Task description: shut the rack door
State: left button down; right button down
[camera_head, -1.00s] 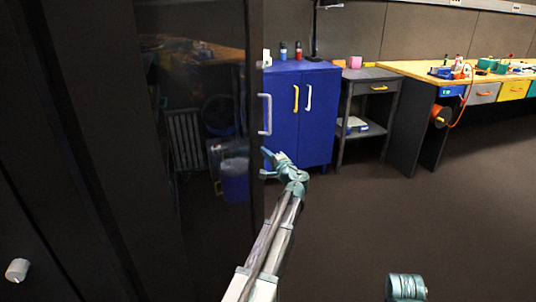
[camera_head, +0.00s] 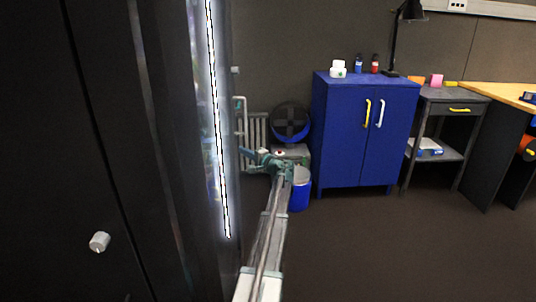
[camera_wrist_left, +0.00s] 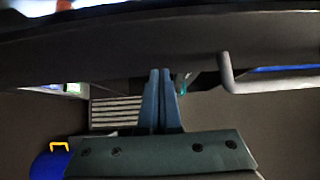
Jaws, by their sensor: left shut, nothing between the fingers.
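The rack door (camera_head: 231,100) is a dark panel seen almost edge-on at the left of the head view. Its pale grey bar handle (camera_head: 241,125) sticks out to the right. In the left wrist view the door (camera_wrist_left: 120,45) crosses the top as a dark band, with the handle (camera_wrist_left: 228,75) right of the fingers. My left gripper (camera_head: 252,158) is shut and empty, beside the door's right side, below the handle. Its closed fingertips (camera_wrist_left: 160,72) show close to the dark band; contact is not clear. My right gripper is not in view.
A bright light strip (camera_head: 217,130) runs down the rack. A dark panel at left has a round knob (camera_head: 100,242). A radiator, a fan (camera_head: 290,122) and a blue bin (camera_head: 300,190) stand behind my gripper. A blue cabinet (camera_head: 340,135) stands right; floor before it is clear.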

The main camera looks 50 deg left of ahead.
aim_at(233, 151)
pick_arm(q)
jog(key=shift+n+g, duration=0.6)
jog(key=shift+g, duration=0.3)
jog(key=shift+s+a, duration=1.95)
jog(key=shift+s, duration=0.1)
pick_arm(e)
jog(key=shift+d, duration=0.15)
pick_arm(q)
jog(key=shift+r, duration=0.1)
jog(key=w+d, duration=0.5)
jog(key=d, duration=0.8)
jog(key=shift+d+t, duration=0.3)
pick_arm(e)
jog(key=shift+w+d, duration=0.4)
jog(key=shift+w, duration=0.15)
